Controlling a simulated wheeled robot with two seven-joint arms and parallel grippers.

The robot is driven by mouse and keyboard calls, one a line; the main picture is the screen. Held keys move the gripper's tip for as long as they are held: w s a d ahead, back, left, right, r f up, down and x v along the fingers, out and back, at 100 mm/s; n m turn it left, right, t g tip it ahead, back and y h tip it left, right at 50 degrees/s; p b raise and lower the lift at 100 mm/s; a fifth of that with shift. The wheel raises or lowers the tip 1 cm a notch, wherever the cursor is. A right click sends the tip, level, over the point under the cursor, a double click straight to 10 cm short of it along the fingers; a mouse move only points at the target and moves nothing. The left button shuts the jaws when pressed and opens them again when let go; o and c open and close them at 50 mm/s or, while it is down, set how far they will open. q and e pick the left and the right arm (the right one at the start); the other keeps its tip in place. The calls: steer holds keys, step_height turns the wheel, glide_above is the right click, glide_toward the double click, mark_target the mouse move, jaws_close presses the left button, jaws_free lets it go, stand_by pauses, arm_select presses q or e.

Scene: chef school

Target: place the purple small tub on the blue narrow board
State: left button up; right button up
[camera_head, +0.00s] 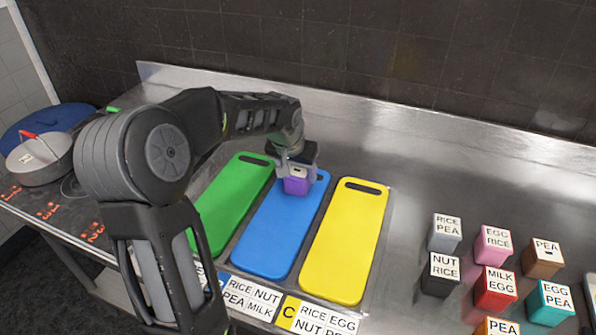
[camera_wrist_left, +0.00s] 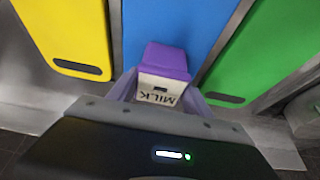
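The purple small tub (camera_head: 296,186), with a white lid marked MILK, is over the far end of the blue narrow board (camera_head: 280,232). It also shows in the left wrist view (camera_wrist_left: 166,60), between the fingers. My left gripper (camera_head: 297,172) points down from above, with its fingers closed on the tub's sides. I cannot tell whether the tub's underside touches the board. The blue board lies flat between a green and a yellow board, and it fills the middle of the left wrist view (camera_wrist_left: 180,22). My right gripper is not in view.
The green board (camera_head: 232,200) and yellow board (camera_head: 345,240) flank the blue one. Several labelled tubs, such as the red one (camera_head: 494,291), stand at the right. A pan (camera_head: 40,160) is at the left. Label cards (camera_head: 250,297) lie at the front. The steel counter behind is clear.

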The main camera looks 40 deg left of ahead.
arm_select(q)
steer(key=o, duration=0.4)
steer(key=shift+r, duration=0.1)
steer(key=shift+r, duration=0.2)
steer(key=b+v, duration=0.1)
steer(key=v, duration=1)
steer(key=shift+r, duration=0.4)
steer(key=shift+s, duration=0.15)
